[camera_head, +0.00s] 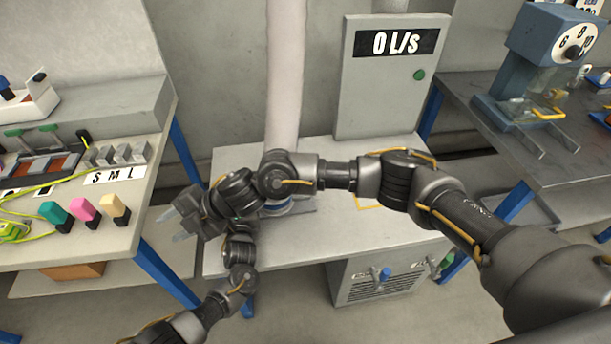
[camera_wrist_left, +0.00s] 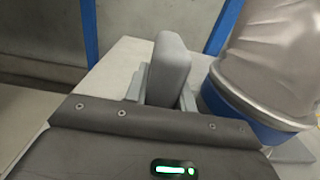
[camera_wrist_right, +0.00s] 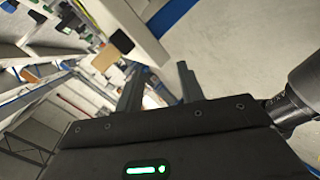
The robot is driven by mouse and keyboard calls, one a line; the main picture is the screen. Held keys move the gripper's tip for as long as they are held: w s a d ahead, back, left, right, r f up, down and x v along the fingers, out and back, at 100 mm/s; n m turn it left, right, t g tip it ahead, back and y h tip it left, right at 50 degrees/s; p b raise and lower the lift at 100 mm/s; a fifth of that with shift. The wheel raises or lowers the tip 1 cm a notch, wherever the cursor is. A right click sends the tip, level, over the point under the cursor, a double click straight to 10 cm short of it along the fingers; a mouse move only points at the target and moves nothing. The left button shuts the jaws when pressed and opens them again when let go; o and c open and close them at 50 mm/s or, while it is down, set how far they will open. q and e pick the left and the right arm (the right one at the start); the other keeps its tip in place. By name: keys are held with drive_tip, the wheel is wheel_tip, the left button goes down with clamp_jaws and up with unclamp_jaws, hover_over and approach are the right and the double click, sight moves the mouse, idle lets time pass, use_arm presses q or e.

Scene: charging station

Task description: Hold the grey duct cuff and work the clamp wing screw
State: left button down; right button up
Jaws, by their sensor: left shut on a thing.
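The pale duct (camera_head: 284,75) stands upright at the table's back, its lower part hidden behind my right arm. A blue ring (camera_head: 280,204) shows at its base; in the left wrist view the ring (camera_wrist_left: 240,115) is under the wrinkled silver duct (camera_wrist_left: 275,65). My left gripper (camera_wrist_left: 162,92) is shut on a grey upright block (camera_wrist_left: 170,65), beside the ring; I cannot tell if this block is part of the cuff. My right gripper (camera_head: 172,224) is open and empty, left of the duct, fingers pointing left; its fingers show apart in its wrist view (camera_wrist_right: 160,85). I cannot make out the wing screw.
A grey panel (camera_head: 390,100) behind the table reads "0 L/s". A vented box (camera_head: 360,290) under the table carries a blue knob (camera_head: 385,273). A bench with coloured blocks (camera_head: 85,208) stands left, a dark table (camera_head: 470,90) right. The table's right part is clear.

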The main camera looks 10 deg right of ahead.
drive_tip(key=w+d+f+n+t+h, duration=0.1)
drive_tip(key=w+d+h, duration=0.3)
drive_tip(key=d, duration=0.4)
drive_tip(key=w+d+f+n+t+h, duration=0.15)
drive_tip(key=w+d+h, duration=0.25)
drive_tip(key=d, duration=0.5)
drive_tip(key=w+d+r+t+h, duration=0.1)
drive_tip(key=w+d+r+h, duration=0.15)
drive_tip(key=d, duration=0.45)
drive_tip(key=w+d+r+h, duration=0.2)
drive_tip(key=w+d+h, duration=0.1)
drive_tip(key=d, duration=0.4)
drive_tip(key=shift+n, duration=0.25)
drive_tip(key=x, duration=1.1)
drive_tip(key=shift+w+a+f, duration=0.1)
drive_tip(key=shift+a+f, duration=0.1)
drive_tip(key=shift+f, duration=0.2)
drive_tip(key=shift+c, duration=0.5)
clamp_jaws()
